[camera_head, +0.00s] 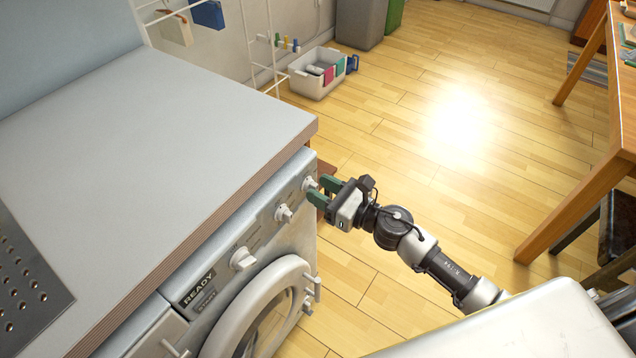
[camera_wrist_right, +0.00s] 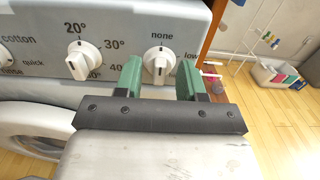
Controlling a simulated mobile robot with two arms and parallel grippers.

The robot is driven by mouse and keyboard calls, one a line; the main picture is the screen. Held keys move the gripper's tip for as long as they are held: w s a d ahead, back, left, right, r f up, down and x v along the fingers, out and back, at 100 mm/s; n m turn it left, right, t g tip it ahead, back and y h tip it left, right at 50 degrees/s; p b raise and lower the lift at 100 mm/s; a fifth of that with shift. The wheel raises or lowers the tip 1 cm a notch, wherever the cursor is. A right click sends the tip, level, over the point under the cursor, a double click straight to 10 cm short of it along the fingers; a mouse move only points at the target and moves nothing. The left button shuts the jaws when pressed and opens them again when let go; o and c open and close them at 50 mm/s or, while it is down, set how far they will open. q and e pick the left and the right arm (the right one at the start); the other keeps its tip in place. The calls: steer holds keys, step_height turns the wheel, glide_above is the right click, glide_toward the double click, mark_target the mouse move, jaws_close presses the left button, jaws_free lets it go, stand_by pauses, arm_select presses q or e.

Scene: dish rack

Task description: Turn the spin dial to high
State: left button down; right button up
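The spin dial (camera_head: 309,184) is a white knob at the right end of the washing machine's (camera_head: 262,225) front panel. In the right wrist view the spin dial (camera_wrist_right: 159,60) has "none" above it and "low" to its right; its grip ridge stands about upright. A "high" label is not visible. My right gripper (camera_head: 319,191) is open in front of the dial. In the wrist view its green fingers are on either side of the knob, apart from it as far as I can see. My left gripper is not in view.
A temperature dial (camera_wrist_right: 84,59), marked 20°, 30° and 40, is left of the spin dial. A larger knob (camera_head: 243,258) and the round door (camera_head: 262,318) are further along the front. A worktop (camera_head: 190,110) covers the machine. Wooden floor (camera_head: 420,130) is open to the right.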

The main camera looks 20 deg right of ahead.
steer(key=shift+w+a, duration=0.4)
steer(key=shift+w, duration=0.15)
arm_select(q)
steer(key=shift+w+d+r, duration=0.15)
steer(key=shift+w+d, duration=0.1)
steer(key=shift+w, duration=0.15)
arm_select(e)
steer(key=c, duration=0.6)
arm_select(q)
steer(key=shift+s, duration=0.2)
